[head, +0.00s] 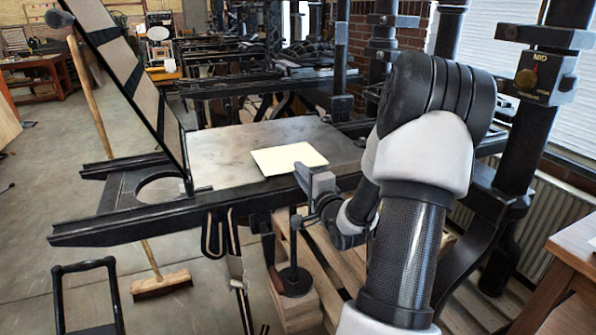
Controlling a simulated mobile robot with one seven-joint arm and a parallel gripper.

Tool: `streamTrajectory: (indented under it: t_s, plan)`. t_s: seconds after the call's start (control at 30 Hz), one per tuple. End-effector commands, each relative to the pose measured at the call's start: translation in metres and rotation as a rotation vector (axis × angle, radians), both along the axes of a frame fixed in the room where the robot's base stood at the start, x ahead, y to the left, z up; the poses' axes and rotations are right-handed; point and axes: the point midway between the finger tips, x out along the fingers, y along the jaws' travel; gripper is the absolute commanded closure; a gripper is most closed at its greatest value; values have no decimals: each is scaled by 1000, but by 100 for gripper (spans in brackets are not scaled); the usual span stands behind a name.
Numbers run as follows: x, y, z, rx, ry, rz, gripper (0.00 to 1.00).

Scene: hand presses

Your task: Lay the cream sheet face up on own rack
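The cream sheet (287,158) is a flat, pale rectangle over the grey metal bed (222,150) of the nearest hand press. I cannot tell whether it lies on the bed or is held slightly above it. My gripper (308,176) is at the sheet's near right edge, by the front rail of the bed. My arm comes in from the right. The fingers are seen from behind and partly hidden, so their opening and any grip on the sheet are unclear. I cannot make out a rack for certain.
A tall hinged frame (135,85) stands tilted up at the bed's left end. A broom (160,284) leans there, its head on the floor. A black tubular frame (85,268) is at lower left. A wooden table (560,290) is at lower right. Open floor lies left.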

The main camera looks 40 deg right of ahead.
Motion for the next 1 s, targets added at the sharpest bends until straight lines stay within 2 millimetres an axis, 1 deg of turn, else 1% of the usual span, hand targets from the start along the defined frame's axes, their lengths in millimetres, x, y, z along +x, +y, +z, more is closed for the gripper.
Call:
streamTrajectory:
  t_s: [0.1,0.2,0.5,0.7,0.87,0.93,1.0]
  plan:
    - [9,-2,0,0,1,-1,85]
    - [13,-3,0,0,1,0,85]
    - [14,-3,0,-1,1,-1,85]
    - [14,-4,0,-1,1,-1,100]
    - [14,-4,1,-1,1,-1,100]
    - [14,-4,6,-1,0,-1,100]
    - [14,-4,17,-2,0,-1,100]
